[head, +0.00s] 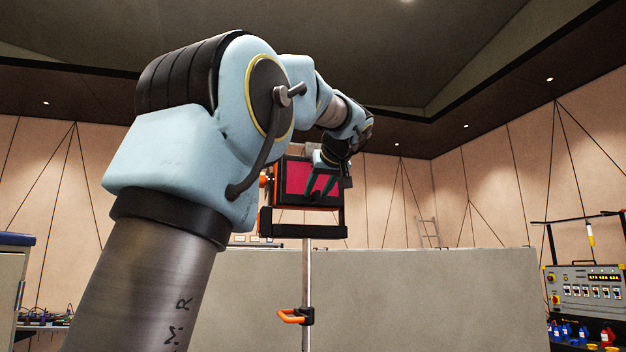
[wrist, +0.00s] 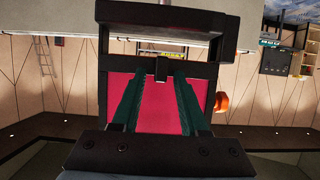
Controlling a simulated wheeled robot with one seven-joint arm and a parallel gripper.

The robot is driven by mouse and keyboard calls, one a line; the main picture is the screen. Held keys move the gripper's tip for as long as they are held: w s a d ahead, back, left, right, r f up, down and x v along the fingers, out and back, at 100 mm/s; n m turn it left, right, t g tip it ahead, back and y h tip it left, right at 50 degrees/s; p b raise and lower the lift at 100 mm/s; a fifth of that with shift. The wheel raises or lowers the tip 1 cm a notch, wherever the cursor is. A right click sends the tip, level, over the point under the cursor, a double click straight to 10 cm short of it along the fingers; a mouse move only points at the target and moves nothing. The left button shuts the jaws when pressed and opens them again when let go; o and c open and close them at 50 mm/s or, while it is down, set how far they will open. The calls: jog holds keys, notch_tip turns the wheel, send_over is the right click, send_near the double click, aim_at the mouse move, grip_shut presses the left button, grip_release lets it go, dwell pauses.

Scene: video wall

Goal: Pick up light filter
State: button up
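The light filter (head: 297,176) is a pinkish-red panel in a dark frame, on the front of a lamp on a stand. My gripper (head: 322,192) is in front of its right part in the head view. In the wrist view the red panel (wrist: 160,105) lies behind my two dark green fingers. A small black tab (wrist: 162,69) at the frame's edge shows between the fingertips (wrist: 162,76). The fingers stand apart, with a gap seen on each side of the tab. Whether the tips touch the frame cannot be told.
The lamp's black bracket (head: 302,230) and a metal pole (head: 307,265) with an orange-handled clamp (head: 293,317) stand below. A grey low wall (head: 430,295) is behind. A control panel (head: 588,290) is at the right, and a cabinet (head: 12,280) at the left.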

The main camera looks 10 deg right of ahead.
grip_shut()
jog(key=shift+r, duration=0.1)
dwell(0.5)
jog(key=shift+r+p, duration=0.45)
jog(key=shift+r, duration=0.1)
jog(key=shift+s, duration=0.15)
jog(key=s+d+b, duration=0.2)
jog(key=s+b, duration=0.4)
jog(key=s, duration=0.9)
jog(key=s+d+b, duration=0.2)
jog(key=s+b, duration=0.4)
jog(key=s, duration=1)
jog(key=shift+s+b, duration=0.25)
jog(key=shift+b, duration=0.15)
